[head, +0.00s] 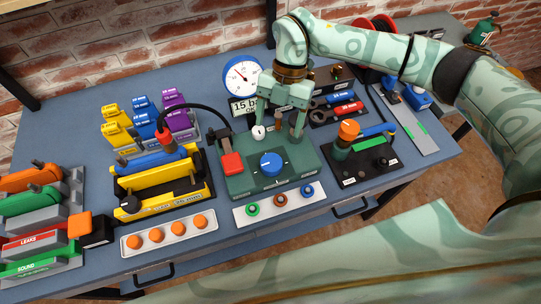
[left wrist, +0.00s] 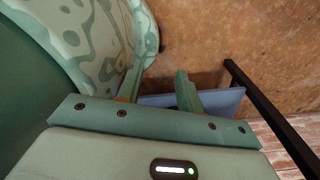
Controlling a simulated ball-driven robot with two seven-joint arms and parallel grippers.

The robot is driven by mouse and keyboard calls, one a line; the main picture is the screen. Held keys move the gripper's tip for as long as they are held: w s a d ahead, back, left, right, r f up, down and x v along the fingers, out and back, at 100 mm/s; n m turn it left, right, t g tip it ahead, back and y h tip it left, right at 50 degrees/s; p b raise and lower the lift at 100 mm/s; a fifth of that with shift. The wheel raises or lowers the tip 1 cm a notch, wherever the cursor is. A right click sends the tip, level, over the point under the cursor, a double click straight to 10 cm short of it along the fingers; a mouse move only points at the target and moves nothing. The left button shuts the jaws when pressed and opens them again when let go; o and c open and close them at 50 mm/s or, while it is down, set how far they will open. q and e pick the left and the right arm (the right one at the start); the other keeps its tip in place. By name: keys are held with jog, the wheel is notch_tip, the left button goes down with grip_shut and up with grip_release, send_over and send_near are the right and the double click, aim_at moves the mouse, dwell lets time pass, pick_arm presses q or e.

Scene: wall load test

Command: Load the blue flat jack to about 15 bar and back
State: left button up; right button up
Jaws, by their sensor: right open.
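A blue flat jack (head: 152,162) lies in a yellow and black frame on the bench. A black hose runs from its red coupling (head: 165,137) to a red part (head: 232,163) on the green pump block (head: 250,183). The block carries a blue knob (head: 271,163) and a white knob (head: 258,132). The gauge (head: 242,76) stands behind it, above a sign (head: 243,106) reading 15, partly hidden. My right gripper (head: 278,133) is open above the block's rear, fingers pointing down. My left gripper (left wrist: 158,85) shows only in the left wrist view, open and empty.
Yellow, blue and purple blocks (head: 155,120) stand behind the frame. A tray of orange knobs (head: 170,235) and a strip of coloured rings (head: 279,201) lie in front. A black box with an orange knob (head: 348,130) is right. Orange and green jacks (head: 40,200) are left.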

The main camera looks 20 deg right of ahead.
aim_at(272, 161)
jog(key=b+x, duration=0.1)
jog(key=x, duration=1)
jog(key=shift+f, duration=0.15)
jog(key=c, duration=1)
